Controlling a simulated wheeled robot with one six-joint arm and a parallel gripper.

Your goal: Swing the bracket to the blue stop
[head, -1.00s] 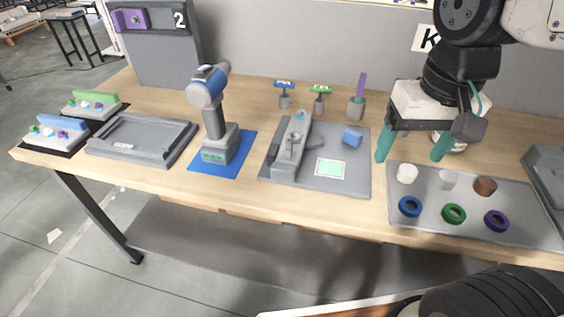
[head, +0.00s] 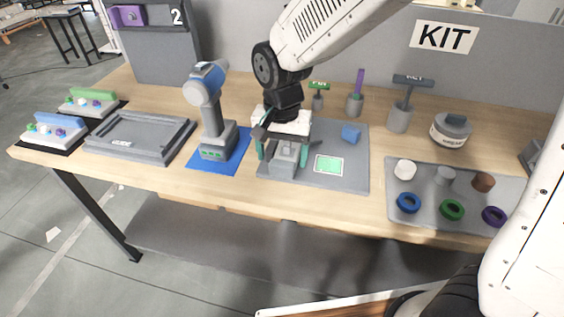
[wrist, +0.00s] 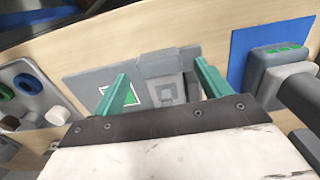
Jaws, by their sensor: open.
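The grey bracket fixture (head: 283,167) lies along the left side of a grey plate (head: 338,183). My gripper (head: 282,153) is over it, jaws open, one teal finger on each side of the bracket's raised part. In the wrist view the fingers (wrist: 161,75) also flank the grey bracket (wrist: 167,92). I cannot tell whether they touch it. A blue block (head: 350,134), which looks like the blue stop, stands on the plate to the right of the gripper. My wrist hides the far end of the bracket. A green square (head: 328,165) is on the plate.
A drill (head: 210,105) stands on a blue mat (head: 236,157) close to the left. A tray (head: 398,219) with rings and cups is to the right. Upright tools in holders (head: 355,104) stand behind. The plate's right part is mostly clear.

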